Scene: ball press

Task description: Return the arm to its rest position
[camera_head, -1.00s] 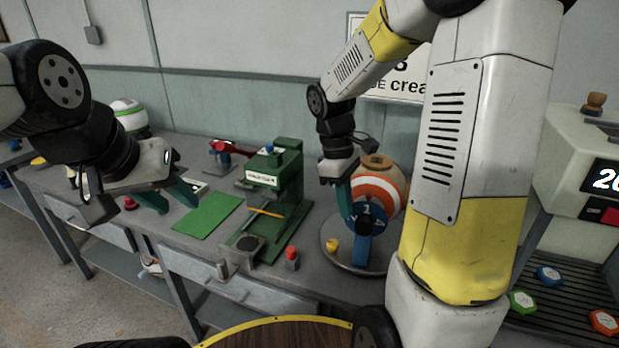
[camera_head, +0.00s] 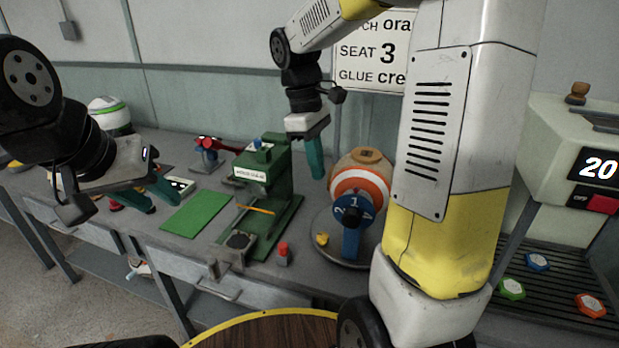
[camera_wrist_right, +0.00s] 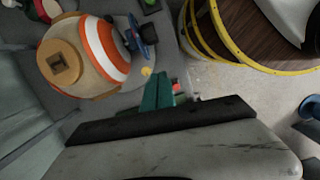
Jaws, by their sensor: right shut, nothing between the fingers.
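My right gripper (camera_head: 317,176) is raised above the bench, fingers together, empty and pointing down, just left of and above the orange-and-white striped ball (camera_head: 360,185). In the right wrist view its teal fingers (camera_wrist_right: 160,90) are closed, and the ball (camera_wrist_right: 95,55) lies to their left, apart from them. A blue numbered dial (camera_head: 353,212) sits at the front of the ball on a round grey base. My left gripper (camera_head: 152,197) hangs over the left part of the bench, with its two teal fingers apart and nothing seen between them.
A green press (camera_head: 268,185) stands left of the ball, with a green mat (camera_head: 201,213) beside it. A red-topped piece (camera_head: 283,254) is near the front edge. A machine reading 20 (camera_head: 598,168) stands at right above several coloured pucks. A round wooden top (camera_head: 270,335) is in front.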

